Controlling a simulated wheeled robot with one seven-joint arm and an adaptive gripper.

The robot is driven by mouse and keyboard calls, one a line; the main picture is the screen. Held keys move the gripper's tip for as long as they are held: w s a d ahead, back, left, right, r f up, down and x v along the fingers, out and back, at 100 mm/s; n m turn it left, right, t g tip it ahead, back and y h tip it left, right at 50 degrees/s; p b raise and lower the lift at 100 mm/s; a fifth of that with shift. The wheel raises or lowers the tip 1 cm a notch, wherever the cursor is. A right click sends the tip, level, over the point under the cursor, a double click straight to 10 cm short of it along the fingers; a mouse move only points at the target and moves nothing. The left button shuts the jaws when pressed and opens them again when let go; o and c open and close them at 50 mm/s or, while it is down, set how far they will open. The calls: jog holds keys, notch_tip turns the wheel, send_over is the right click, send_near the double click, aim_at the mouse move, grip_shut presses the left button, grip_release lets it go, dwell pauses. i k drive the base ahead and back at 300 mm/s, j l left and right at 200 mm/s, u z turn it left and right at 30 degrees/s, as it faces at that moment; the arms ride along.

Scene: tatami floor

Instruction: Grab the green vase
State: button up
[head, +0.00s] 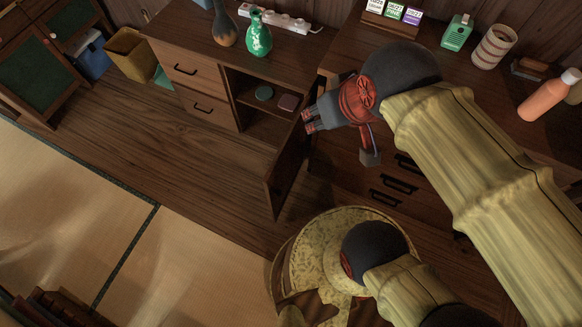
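The green vase (259,38) has a narrow neck and pale markings. It stands upright on top of the wooden cabinet (185,40), near its right side, at the upper middle of the head view. My gripper (308,121) is below and to the right of the vase, apart from it. It points left, beside the cabinet's open door. Nothing shows held at its tips. The view is too small and oblique to tell how far its fingers are spread.
A dark vase (224,27) stands close left of the green one, and a white power strip (285,20) lies behind it. The open cabinet door (287,170) juts toward me. A desk with small boxes, a striped cup (494,47) and an orange bottle (547,97) is right.

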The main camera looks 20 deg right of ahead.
aim_at(259, 39)
jog(key=j, duration=0.4)
jog(key=i+j, duration=0.2)
jog(key=j, duration=0.15)
jog(key=i+j+z, duration=0.15)
jog(key=i+j, duration=0.2)
jog(key=j, duration=0.3)
jog(key=i+j+z, duration=0.1)
jog(key=j, duration=0.3)
jog(key=i+j+z, duration=0.1)
jog(key=i+j, duration=0.3)
jog(key=j, duration=0.35)
jog(key=i+j+z, duration=0.1)
jog(key=i, duration=0.1)
